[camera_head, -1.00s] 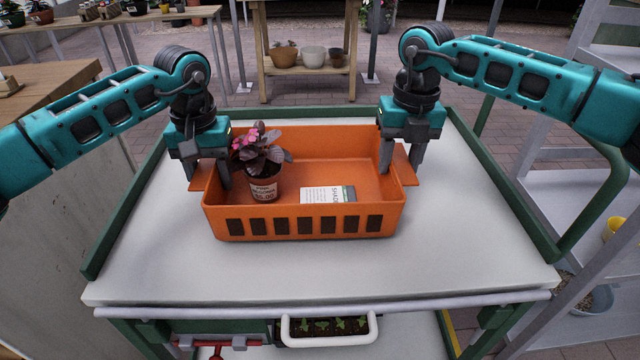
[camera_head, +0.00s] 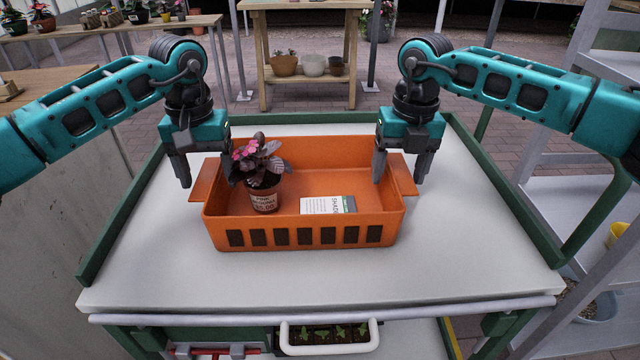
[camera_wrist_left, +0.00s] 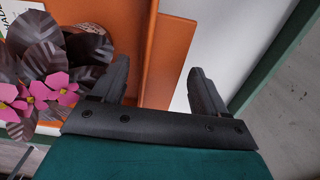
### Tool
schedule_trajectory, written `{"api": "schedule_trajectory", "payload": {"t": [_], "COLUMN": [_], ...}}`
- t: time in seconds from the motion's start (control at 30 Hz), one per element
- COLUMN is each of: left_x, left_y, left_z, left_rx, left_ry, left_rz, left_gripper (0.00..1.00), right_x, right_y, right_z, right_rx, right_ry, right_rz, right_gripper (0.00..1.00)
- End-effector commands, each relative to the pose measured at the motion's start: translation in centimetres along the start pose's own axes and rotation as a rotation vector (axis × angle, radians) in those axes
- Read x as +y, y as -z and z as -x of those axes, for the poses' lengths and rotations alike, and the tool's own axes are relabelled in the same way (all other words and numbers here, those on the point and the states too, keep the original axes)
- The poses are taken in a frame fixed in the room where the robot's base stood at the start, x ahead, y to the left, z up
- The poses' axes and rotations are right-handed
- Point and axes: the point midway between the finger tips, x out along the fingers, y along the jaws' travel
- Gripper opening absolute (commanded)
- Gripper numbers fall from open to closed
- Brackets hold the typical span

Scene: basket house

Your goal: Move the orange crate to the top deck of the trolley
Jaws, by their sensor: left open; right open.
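The orange crate (camera_head: 305,233) rests on the white top deck (camera_head: 440,265) of the trolley. It holds a potted plant (camera_head: 264,195) with pink flowers and dark leaves, and a small card (camera_head: 328,205). My left gripper (camera_head: 207,178) is open at the crate's left handle flap (camera_head: 207,180); in the left wrist view its fingers (camera_wrist_left: 155,85) are apart with the orange flap (camera_wrist_left: 165,60) between and beyond them. My right gripper (camera_head: 400,175) is open at the right handle flap (camera_head: 403,187), its fingers either side of the crate's right wall.
Green rails (camera_head: 520,205) edge the deck's sides and back. A lower shelf holds a white-handled tray of seedlings (camera_head: 328,335). A wooden bench (camera_head: 45,88) stands at the left and a grey shelf rack (camera_head: 590,200) at the right. The deck is clear around the crate.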

Motion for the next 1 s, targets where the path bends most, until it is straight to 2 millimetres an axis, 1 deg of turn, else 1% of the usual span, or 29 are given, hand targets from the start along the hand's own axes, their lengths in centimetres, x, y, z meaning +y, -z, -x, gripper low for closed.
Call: {"api": "schedule_trajectory", "payload": {"t": [0.03,0.1,0.3,0.43,0.57,0.67,0.73,1.0], "left_x": [0.0,0.0,0.0,0.0,0.0,0.0,0.0,0.0], "left_y": [0.1,0.1,0.1,0.1,0.0,0.0,0.0,0.0], "left_z": [1.3,2.9,6.8,8.3,8.9,9.0,9.0,9.0], "left_rx": [0.005,0.005,0.003,0.002,-0.001,-0.001,-0.001,-0.001], "left_ry": [-0.002,-0.001,-0.001,0.0,0.0,0.0,0.0,0.0], "left_rz": [0.0,0.0,0.001,0.002,0.001,0.001,0.001,0.001], "left_gripper": [0.74,0.74,0.74,0.74,0.74,0.74,0.74,0.74], "right_x": [0.0,0.0,0.0,0.0,0.0,0.0,0.1,0.0], "right_y": [0.0,0.0,0.0,0.0,0.0,-0.1,-0.1,-0.1], "right_z": [0.0,0.0,0.0,0.0,0.3,1.4,2.6,8.4], "right_rx": [0.0,0.0,0.0,0.0,-0.001,-0.003,-0.004,-0.004], "right_ry": [0.0,0.0,0.0,0.0,0.0,-0.001,-0.002,-0.001], "right_rz": [0.0,0.0,0.0,0.0,0.0,0.0,0.0,0.0], "right_gripper": [0.7,0.7,0.7,0.7,0.7,0.7,0.7,0.7]}}
